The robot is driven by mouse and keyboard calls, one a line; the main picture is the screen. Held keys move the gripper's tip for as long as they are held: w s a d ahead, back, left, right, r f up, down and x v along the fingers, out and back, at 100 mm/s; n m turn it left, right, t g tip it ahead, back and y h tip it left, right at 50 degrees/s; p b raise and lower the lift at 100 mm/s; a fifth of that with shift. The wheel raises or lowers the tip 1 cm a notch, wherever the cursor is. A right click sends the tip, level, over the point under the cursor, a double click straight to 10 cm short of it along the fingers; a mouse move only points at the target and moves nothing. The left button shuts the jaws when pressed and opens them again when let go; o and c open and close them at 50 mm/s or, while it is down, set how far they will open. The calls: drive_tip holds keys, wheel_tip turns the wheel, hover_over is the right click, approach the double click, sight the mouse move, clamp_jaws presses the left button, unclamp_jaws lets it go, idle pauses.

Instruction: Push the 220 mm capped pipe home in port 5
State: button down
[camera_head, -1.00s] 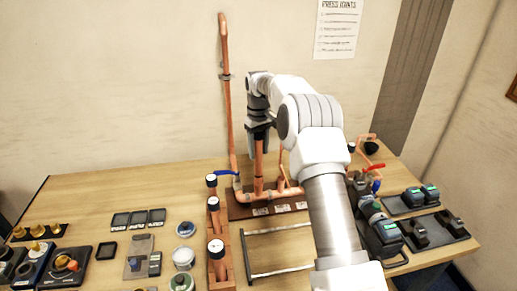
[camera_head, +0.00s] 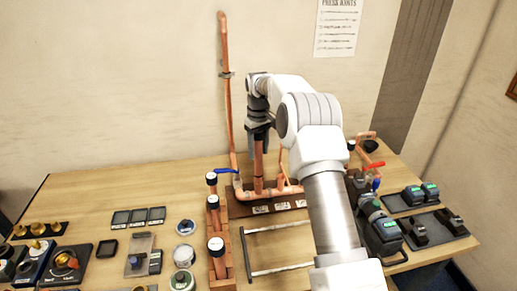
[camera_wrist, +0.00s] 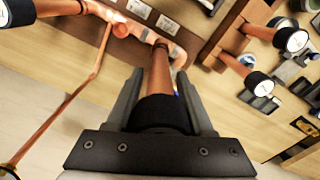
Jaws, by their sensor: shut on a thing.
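My gripper (camera_head: 258,134) is shut on an upright copper pipe (camera_head: 258,168), near its top end. In the wrist view the pipe (camera_wrist: 160,75) runs from a black cap (camera_wrist: 160,113) between my fingers down to the manifold. The copper manifold (camera_head: 272,191) lies on a dark base with white labels at the back of the table. The pipe's lower end meets the manifold in both views. How deep it sits, and the port number, I cannot tell.
A tall copper pipe (camera_head: 228,100) rises left of my gripper, clipped to the wall. A blue valve handle (camera_head: 227,171) is beside its foot. A wooden rack (camera_head: 222,262) holds several pipes with black caps, front left. A red handle (camera_head: 374,166) and power tools stand right.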

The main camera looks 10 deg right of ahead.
sight(258, 136)
drive_tip(key=shift+f, duration=1.1)
idle(1.6)
drive_tip(key=shift+c, duration=1)
unclamp_jaws()
drive_tip(key=shift+o, duration=1)
drive_tip(key=shift+r, duration=0.15)
drive_tip(key=shift+r+p, duration=0.95)
drive_tip(key=shift+r, duration=2.5)
